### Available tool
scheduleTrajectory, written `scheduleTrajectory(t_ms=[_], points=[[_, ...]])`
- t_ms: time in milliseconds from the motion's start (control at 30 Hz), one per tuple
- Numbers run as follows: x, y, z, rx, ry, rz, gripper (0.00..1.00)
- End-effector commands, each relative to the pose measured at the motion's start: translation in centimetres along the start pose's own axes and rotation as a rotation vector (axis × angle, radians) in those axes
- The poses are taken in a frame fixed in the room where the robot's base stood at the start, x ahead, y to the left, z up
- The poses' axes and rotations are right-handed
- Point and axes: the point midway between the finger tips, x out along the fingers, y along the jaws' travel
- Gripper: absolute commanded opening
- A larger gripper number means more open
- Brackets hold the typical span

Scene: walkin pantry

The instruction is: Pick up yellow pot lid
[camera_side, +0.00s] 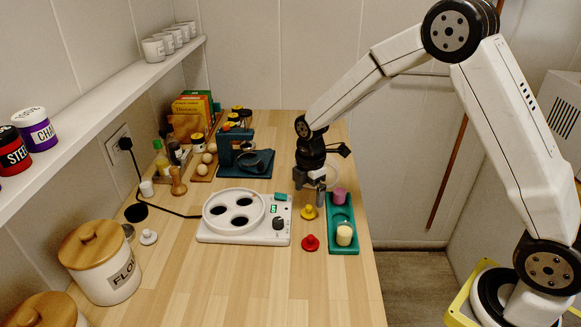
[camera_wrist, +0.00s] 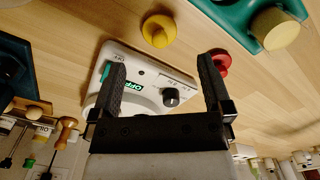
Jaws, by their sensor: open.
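The yellow pot lid (camera_side: 309,212) lies on the wooden counter between the white hot plate and the green tray. In the wrist view the yellow lid (camera_wrist: 159,31) is above the fingertips, apart from them, with its round knob facing up. A red lid (camera_side: 310,242) lies nearer the front; in the wrist view it (camera_wrist: 221,62) shows beside the right finger. My gripper (camera_side: 320,191) hangs just behind and above the yellow lid, beside the green tray. In the wrist view my gripper (camera_wrist: 161,62) has its two fingers spread with nothing between them.
The green tray (camera_side: 343,249) holds a pink pot (camera_side: 340,196) and a cream pot (camera_side: 344,234) close to my gripper. The front counter is clear.

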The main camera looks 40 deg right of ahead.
Motion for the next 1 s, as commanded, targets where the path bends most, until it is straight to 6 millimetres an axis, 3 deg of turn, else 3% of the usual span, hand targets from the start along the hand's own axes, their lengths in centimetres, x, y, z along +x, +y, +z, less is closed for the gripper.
scheduleTrajectory(t_ms=[333,800,1000], points=[[0.8,0.0,0.0,0.001,0.000,0.001,1.00],[5.2,0.0,0.2,0.001,0.000,0.002,1.00],[5.6,0.1,0.2,0.001,0.000,0.004,1.00]])
